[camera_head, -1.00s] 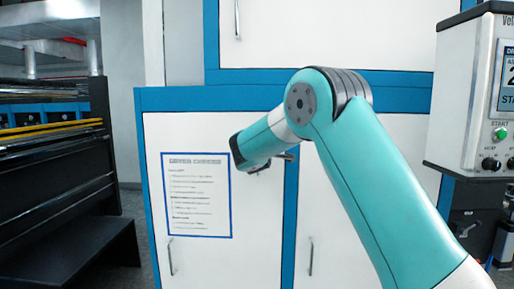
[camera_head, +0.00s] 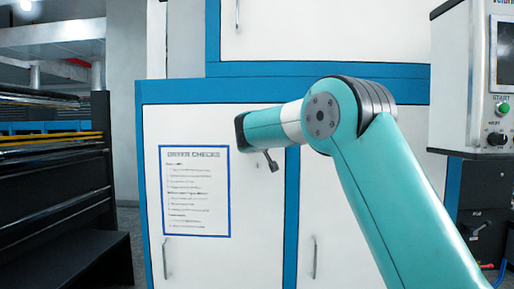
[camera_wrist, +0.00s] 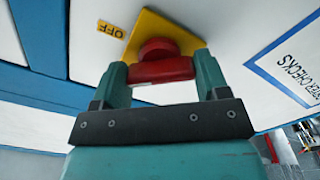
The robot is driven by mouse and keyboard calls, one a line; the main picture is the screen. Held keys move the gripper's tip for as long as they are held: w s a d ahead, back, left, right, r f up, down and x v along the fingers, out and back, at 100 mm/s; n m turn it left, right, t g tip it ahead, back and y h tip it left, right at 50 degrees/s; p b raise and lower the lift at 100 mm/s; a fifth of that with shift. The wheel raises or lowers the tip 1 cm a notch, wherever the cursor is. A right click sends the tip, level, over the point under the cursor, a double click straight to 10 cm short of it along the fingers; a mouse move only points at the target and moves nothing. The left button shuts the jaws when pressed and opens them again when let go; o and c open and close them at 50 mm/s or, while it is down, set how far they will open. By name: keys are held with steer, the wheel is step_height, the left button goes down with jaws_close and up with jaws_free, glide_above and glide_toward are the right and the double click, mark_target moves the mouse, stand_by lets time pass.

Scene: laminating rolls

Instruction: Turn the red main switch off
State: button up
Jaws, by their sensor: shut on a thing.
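The red main switch (camera_wrist: 157,50) shows in the wrist view, a round hub with a red grip bar on a yellow plate (camera_wrist: 184,31). My gripper (camera_wrist: 160,72) is shut on its red bar, one teal finger at each end. A yellow OFF label (camera_wrist: 110,29) is on the white panel, up and left of the switch. The bar lies roughly level across the wrist picture. In the head view my arm hides the switch, and my fingers cannot be made out.
A control box (camera_head: 460,85) with a green START button (camera_head: 502,108) stands at the right. A dark roller machine (camera_head: 55,190) stands at the left.

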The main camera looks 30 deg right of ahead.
steer(key=m+b, duration=0.2)
steer(key=m, duration=0.1)
steer(key=m+b, duration=0.1)
steer(key=shift+f+m+b, duration=0.25)
steer(key=shift+m+b, duration=0.05)
steer(key=shift+b, duration=0.05)
steer(key=shift+r+m+b, duration=0.15)
steer(key=shift+m+b, duration=0.9)
steer(key=shift+m, duration=0.55)
steer(key=o, duration=0.9)
steer(key=shift+o, duration=0.2)
steer(key=b+v, duration=0.5)
steer(key=v, duration=1.2)
steer(key=shift+a, duration=0.2)
steer(key=shift+s, duration=0.1)
